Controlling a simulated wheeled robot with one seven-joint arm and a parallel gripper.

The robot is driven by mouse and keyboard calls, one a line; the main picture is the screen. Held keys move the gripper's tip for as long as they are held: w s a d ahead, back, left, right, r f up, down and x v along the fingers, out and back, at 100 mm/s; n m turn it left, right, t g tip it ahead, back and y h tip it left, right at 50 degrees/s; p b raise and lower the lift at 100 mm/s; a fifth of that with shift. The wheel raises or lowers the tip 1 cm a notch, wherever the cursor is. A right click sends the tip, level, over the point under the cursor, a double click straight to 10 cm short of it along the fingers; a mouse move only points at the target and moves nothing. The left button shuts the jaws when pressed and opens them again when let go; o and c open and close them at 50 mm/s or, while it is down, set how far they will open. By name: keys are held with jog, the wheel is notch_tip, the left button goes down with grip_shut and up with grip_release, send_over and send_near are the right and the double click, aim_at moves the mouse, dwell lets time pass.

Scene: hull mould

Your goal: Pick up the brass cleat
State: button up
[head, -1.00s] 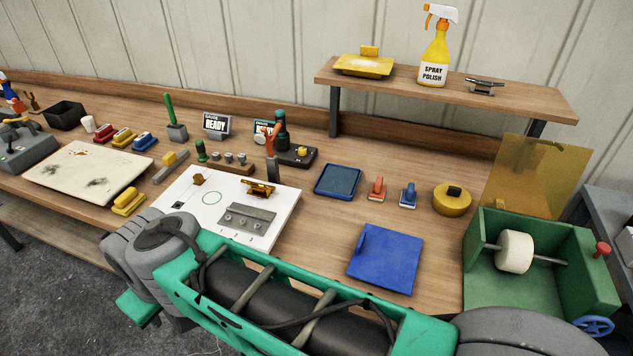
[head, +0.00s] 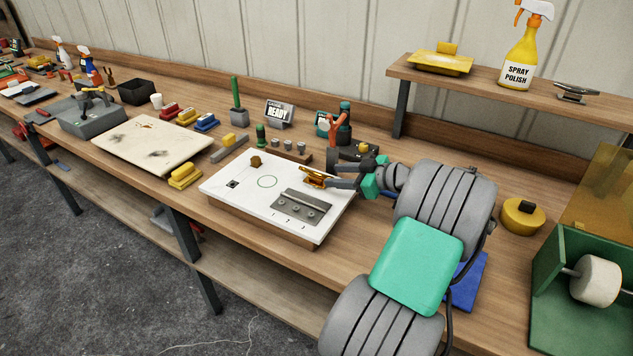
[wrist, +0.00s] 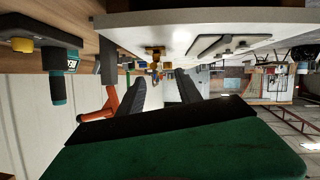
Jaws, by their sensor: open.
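The brass cleat (head: 313,178) sits on the white board (head: 225,190), near its right back side, behind a grey metal plate. My gripper (head: 340,177) reaches in low from the right in the head view. Its two fingers (wrist: 160,78) are apart and empty, pointing at the cleat. They look close to it, but I cannot tell whether they touch it.
A grey plate (head: 302,207) lies on the board in front of the cleat. A grey cleat (head: 576,91) lies on the raised shelf. My arm covers part of the blue mat (head: 467,285).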

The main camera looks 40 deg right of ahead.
aim_at(319, 174)
jog(key=p+x, duration=0.2)
jog(key=x, duration=0.5)
jog(key=shift+w+d, duration=0.1)
jog(key=shift+w, duration=0.2)
jog(key=shift+c, duration=0.4)
grip_shut()
